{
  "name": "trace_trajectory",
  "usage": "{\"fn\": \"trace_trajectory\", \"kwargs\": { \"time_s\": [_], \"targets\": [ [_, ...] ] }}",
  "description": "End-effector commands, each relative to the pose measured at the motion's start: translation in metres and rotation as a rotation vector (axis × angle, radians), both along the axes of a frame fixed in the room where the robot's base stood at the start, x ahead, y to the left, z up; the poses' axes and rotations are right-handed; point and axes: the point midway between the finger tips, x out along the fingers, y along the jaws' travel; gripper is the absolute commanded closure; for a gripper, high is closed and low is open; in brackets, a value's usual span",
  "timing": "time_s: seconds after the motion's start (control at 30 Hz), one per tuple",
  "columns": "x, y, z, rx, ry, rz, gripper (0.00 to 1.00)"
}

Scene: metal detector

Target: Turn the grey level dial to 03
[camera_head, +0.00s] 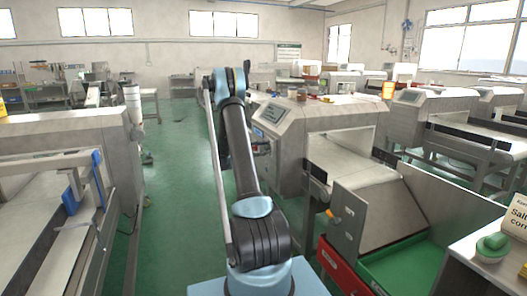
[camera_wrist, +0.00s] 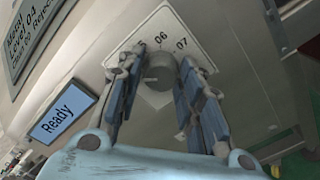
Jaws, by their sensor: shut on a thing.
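The grey level dial (camera_wrist: 158,72) is a round knob on a pale number plate (camera_wrist: 190,38) in the wrist view. The plate shows 06 above the dial and 07 to its right; a 5 shows partly at the left. My gripper (camera_wrist: 158,80) has one finger on each side of the dial and is shut on it. The fingers hide the lower numbers, and I cannot make out a pointer mark.
A dark screen (camera_wrist: 30,35), partly cut off, seems to read "Level 04". A blue screen (camera_wrist: 62,113) reads "Ready". In the head view, a conveyor (camera_head: 350,168) and a green-floored bin (camera_head: 405,268) lie to the right. The green floor (camera_head: 175,190) left of my arm is clear.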

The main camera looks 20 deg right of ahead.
Motion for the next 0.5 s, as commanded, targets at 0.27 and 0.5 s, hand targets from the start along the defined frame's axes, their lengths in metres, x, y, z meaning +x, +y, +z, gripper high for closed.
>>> {"fn": "trace_trajectory", "kwargs": {
  "time_s": [0.27, 0.5],
  "targets": [
    [0.0006, 0.0012, -0.0018, -0.006, 0.255, 0.003, 0.90],
    [0.0001, 0.0013, -0.0020, -0.012, 0.443, 0.002, 0.90]
  ]
}}
